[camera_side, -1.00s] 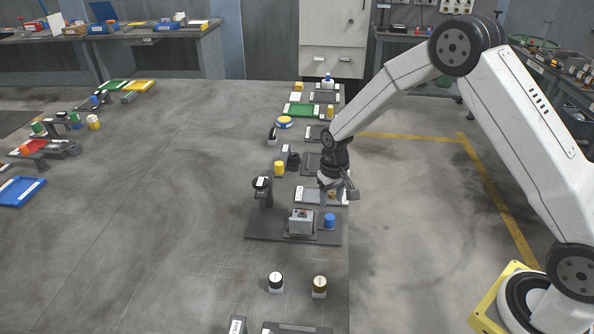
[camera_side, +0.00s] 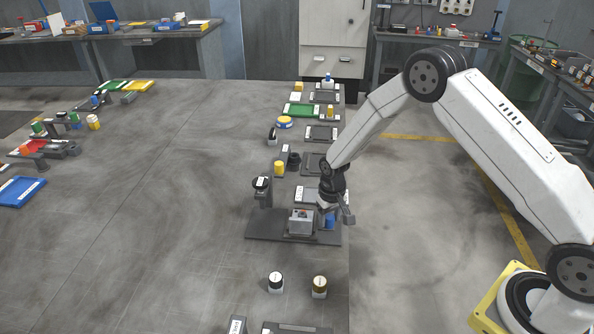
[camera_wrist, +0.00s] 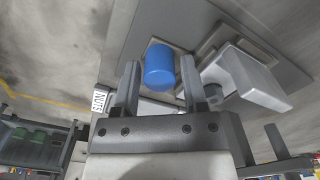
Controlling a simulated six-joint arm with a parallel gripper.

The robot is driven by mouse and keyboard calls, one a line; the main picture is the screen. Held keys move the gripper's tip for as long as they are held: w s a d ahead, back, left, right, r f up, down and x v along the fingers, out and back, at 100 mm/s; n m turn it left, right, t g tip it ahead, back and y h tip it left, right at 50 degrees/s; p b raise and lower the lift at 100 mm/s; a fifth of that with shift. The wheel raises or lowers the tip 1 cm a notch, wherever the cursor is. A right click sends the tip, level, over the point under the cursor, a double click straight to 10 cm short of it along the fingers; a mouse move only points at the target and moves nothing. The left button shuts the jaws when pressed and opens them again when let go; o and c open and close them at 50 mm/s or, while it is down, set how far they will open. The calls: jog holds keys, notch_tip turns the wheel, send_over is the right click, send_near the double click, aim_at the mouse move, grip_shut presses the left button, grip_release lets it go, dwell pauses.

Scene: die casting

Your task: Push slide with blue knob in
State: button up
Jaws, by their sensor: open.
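The blue knob (camera_side: 330,221) stands at the right end of the dark fixture plate (camera_side: 262,228), beside a grey metal block (camera_side: 300,223). In the wrist view the blue knob (camera_wrist: 160,66) shows between and just beyond the fingertips. My gripper (camera_side: 328,212) is low over the knob and hides part of it in the side view. In the wrist view my gripper (camera_wrist: 160,75) is open, one finger on each side of the knob's line. I cannot tell whether a finger touches the knob. The grey block (camera_wrist: 255,80) lies right of the fingers in the wrist view.
A dark post with a round black top (camera_side: 262,184) rises at the plate's left. A yellow cylinder (camera_side: 279,168) and several trays stand behind. The table's left middle is clear.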

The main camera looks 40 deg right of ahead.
grip_shut()
dwell(1.5)
